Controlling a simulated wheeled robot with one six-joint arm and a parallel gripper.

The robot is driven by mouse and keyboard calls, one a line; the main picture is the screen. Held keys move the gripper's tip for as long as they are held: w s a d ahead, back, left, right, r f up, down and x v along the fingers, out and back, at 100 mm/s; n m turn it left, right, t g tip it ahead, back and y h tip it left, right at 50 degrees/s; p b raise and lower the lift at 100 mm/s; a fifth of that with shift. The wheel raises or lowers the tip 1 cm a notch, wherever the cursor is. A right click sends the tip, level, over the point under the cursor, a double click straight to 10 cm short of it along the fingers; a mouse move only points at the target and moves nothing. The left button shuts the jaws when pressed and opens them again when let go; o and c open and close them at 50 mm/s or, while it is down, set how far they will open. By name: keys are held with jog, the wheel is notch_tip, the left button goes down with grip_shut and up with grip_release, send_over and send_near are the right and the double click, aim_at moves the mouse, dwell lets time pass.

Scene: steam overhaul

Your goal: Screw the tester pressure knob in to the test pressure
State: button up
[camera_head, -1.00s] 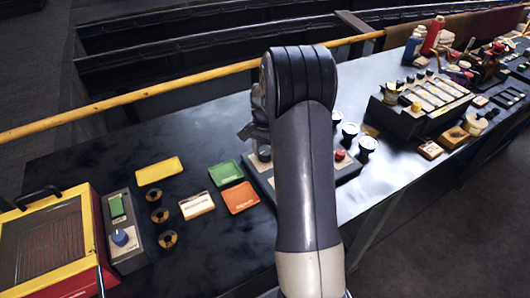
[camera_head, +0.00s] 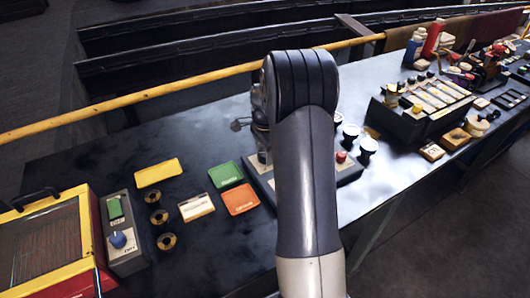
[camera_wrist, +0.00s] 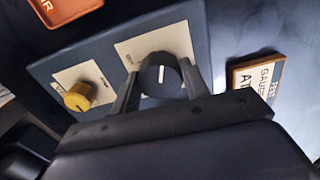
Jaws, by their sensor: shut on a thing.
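The tester (camera_wrist: 214,20) is a dark blue-grey panel with two pale label plates. A black round knob (camera_wrist: 160,72) with a white pointer line sits on the larger plate; the line points roughly straight up in the wrist view. My gripper (camera_wrist: 159,75) is shut on this black knob, one finger on each side. A brass knob (camera_wrist: 78,96) stands on the smaller plate, left of my fingers. In the head view my arm covers the middle of the tester (camera_head: 350,172), and the gripped knob is hidden there. No pressure reading is legible.
An orange tray (camera_head: 240,198), green tray (camera_head: 226,174) and yellow tray (camera_head: 158,172) lie to the left. Round black-and-white gauges (camera_head: 367,147) stand close on the right.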

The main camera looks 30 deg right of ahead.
dwell(0.4)
jog(key=o, duration=1)
notch_tip(320, 180, up, 11)
jog(key=shift+b, duration=0.4)
jog(key=shift+f, duration=0.2)
notch_tip(320, 180, down, 11)
jog(key=shift+r+p, duration=0.2)
jog(key=shift+p, duration=0.25)
